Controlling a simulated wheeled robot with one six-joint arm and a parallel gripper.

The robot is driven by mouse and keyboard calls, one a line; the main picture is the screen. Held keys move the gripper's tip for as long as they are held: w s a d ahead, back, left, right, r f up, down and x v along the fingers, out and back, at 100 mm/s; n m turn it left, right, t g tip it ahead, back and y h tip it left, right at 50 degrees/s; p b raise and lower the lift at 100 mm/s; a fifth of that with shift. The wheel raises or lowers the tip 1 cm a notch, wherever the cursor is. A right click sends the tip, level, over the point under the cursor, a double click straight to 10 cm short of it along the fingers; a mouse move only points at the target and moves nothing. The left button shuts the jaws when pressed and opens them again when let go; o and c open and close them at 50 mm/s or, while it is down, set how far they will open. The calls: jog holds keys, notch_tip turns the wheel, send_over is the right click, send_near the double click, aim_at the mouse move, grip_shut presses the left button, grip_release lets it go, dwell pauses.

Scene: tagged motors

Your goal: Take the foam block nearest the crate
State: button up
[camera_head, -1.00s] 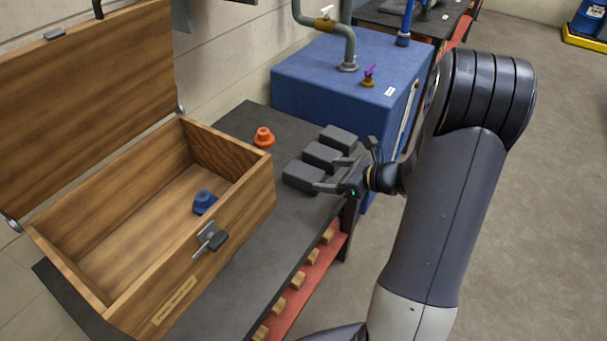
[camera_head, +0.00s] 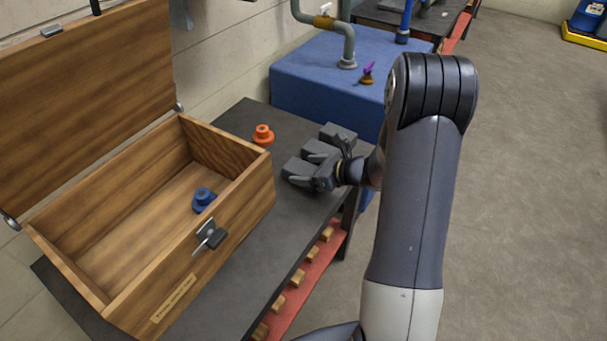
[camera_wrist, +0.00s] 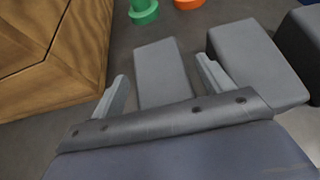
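Three dark grey foam blocks lie in a row on the dark bench. The one nearest the crate (camera_head: 295,167) is at the front left of the row; it also shows in the wrist view (camera_wrist: 165,85). The middle block (camera_wrist: 252,58) is to its right, and the far block (camera_head: 338,130) is behind. The wooden crate (camera_head: 228,224) stands open to the left. My gripper (camera_head: 303,169) is open at the nearest block. In the wrist view its fingers (camera_wrist: 162,68) stand either side of that block, with a visible gap on each side.
An orange knobbed piece (camera_head: 263,136) stands on the bench behind the blocks. A green piece (camera_wrist: 143,11) shows beside it in the wrist view. A blue piece (camera_head: 203,199) lies in the crate. The middle block is close to my right finger.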

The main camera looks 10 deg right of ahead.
jog(key=c, duration=0.9)
jog(key=shift+r, duration=0.1)
